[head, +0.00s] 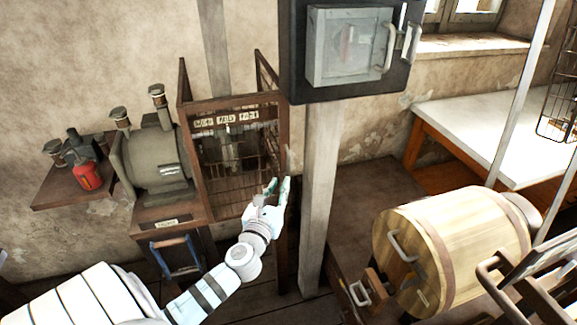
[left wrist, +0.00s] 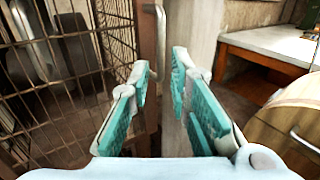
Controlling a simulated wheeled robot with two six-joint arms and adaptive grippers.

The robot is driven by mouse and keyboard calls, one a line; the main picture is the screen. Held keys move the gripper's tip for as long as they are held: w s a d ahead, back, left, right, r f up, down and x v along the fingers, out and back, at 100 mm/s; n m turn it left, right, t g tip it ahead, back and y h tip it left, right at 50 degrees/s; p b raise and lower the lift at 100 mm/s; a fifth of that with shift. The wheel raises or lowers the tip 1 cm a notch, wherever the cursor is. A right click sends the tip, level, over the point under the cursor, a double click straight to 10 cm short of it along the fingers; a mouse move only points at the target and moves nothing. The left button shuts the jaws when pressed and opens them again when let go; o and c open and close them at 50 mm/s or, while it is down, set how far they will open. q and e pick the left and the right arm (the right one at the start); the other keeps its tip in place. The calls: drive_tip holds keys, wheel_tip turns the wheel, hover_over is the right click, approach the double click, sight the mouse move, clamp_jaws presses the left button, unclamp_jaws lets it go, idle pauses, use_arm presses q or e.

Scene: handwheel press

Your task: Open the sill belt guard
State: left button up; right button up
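The belt guard (head: 222,170) is a brown-framed wire mesh cage beside the grey motor, with small label plates near its top. Its front mesh looks in line with its frame, but I cannot tell for sure whether it is closed. In the left wrist view the mesh (left wrist: 70,85) fills the left side, with a slim upright handle (left wrist: 161,38) at its right edge. My left gripper (head: 278,187) is open and empty in front of the guard's lower right edge. Its teal-padded fingers (left wrist: 172,100) stand apart, with the handle beyond them, not touching it. My right gripper is out of view.
A motor (head: 155,160) and a red oil can (head: 85,172) are at left. A wooden drum (head: 455,245) and white-topped table (head: 480,130) are at right.

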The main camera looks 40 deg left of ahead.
sight(288, 168)
use_arm(q)
drive_tip(key=b+x, duration=0.1)
drive_tip(key=x, duration=0.8)
drive_tip(key=shift+d, duration=0.1)
drive_tip(key=shift+c, duration=0.4)
clamp_jaws()
